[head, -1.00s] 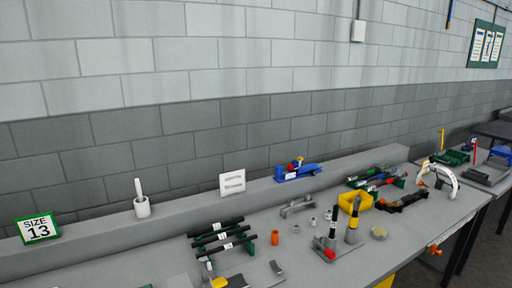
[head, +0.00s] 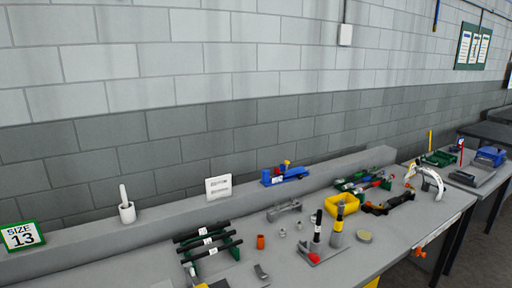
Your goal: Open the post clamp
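No part is plainly marked as the post clamp at this size. A likely candidate is a grey base plate with an upright post with a black sleeve (head: 318,218) and a red knob (head: 313,257), on the near part of the bench right of centre. A second grey post with a yellow and black sleeve (head: 339,216) stands just right of it. I cannot tell whether either holds or clamps anything. My gripper is not in view.
The grey bench (head: 385,245) runs along the block wall. Black-handled tools (head: 208,241) lie on a rack at left. A yellow bin (head: 343,203), an orange cylinder (head: 260,241) and a white curved arm (head: 432,180) stand around. A "SIZE 13" sign (head: 22,236) is at far left.

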